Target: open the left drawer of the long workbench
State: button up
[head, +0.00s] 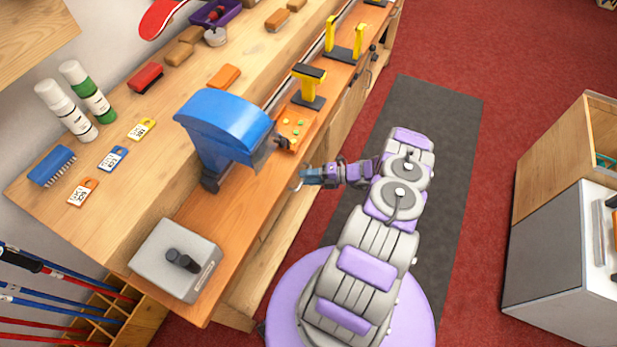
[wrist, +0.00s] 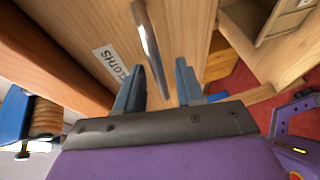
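The long workbench (head: 222,262) runs diagonally across the left half of the head view. In the wrist view a wooden drawer front (wrist: 185,25) carries a label reading CLOTHS (wrist: 110,62) and a metal bar handle (wrist: 150,45). My gripper (head: 300,181) is at the bench's front side, below the top's edge. In the wrist view my gripper (wrist: 160,66) is open, with one blue finger on each side of the handle. The handle's lower end reaches between the fingers; I see no clear contact. In the head view the drawer front is hidden.
A blue machine (head: 222,125) and a grey box (head: 177,258) stand on the bench, with yellow-and-black clamps (head: 308,84) farther along. A grey cabinet (head: 550,260) stands at right. The dark mat (head: 445,130) on the red floor is clear beyond my arm.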

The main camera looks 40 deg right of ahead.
jog(key=shift+d+f, duration=0.1)
jog(key=shift+d, duration=0.25)
jog(key=c, duration=0.4)
jog(key=shift+a, duration=0.1)
grip_shut()
jog(key=shift+a, duration=0.1)
jog(key=shift+s+a, duration=0.1)
